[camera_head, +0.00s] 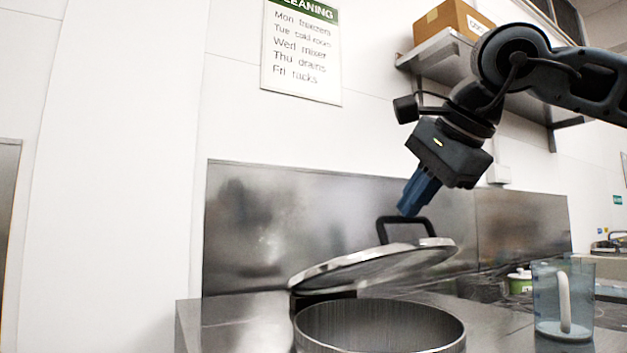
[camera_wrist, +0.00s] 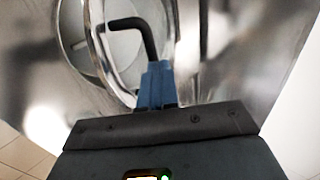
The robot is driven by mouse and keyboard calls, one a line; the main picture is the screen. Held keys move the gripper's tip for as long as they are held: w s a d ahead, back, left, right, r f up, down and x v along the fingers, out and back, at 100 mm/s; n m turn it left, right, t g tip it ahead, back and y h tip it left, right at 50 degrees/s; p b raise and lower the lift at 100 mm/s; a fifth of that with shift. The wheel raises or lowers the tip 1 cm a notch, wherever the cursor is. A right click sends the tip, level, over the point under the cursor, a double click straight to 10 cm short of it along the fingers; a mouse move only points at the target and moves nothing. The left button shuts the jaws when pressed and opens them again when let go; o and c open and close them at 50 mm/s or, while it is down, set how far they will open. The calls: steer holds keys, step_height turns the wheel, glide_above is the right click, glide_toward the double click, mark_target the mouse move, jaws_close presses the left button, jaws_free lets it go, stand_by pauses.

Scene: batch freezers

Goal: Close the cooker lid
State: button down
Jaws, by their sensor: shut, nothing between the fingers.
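The cooker (camera_head: 380,328) is a round metal pot at the bottom centre of the head view, its mouth uncovered. Its lid (camera_head: 365,268) is a metal disc tilted above the pot, lower at the left and raised at the right, with a black loop handle (camera_head: 405,222) on top. My gripper (camera_head: 407,211) is shut, its blue fingertips at the top of the handle; whether they touch it I cannot tell. In the wrist view, the blue fingers (camera_wrist: 157,75) are together at the end of the black handle (camera_wrist: 140,28), with the lid (camera_wrist: 95,20) and pot (camera_wrist: 72,38) beyond.
A clear jug (camera_head: 550,300) with a pale handle stands right of the pot. A green pot (camera_head: 520,281) is farther back. A metal backsplash (camera_head: 260,225) rises behind the counter (camera_head: 235,315). A shelf (camera_head: 440,50) with a cardboard box (camera_head: 450,22) is above, close to my arm.

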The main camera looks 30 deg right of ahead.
steer(key=shift+t, duration=0.8)
steer(key=shift+s+f+b, duration=0.85)
steer(key=shift+f+b, duration=1)
steer(key=shift+b, duration=0.15)
steer(key=shift+s+f+b, duration=0.8)
steer(key=shift+f+b, duration=1.1)
steer(key=shift+b, duration=0.1)
steer(key=shift+s+f+b, duration=0.85)
steer(key=shift+f+b, duration=1)
steer(key=shift+b, duration=0.15)
steer(key=shift+r, duration=0.1)
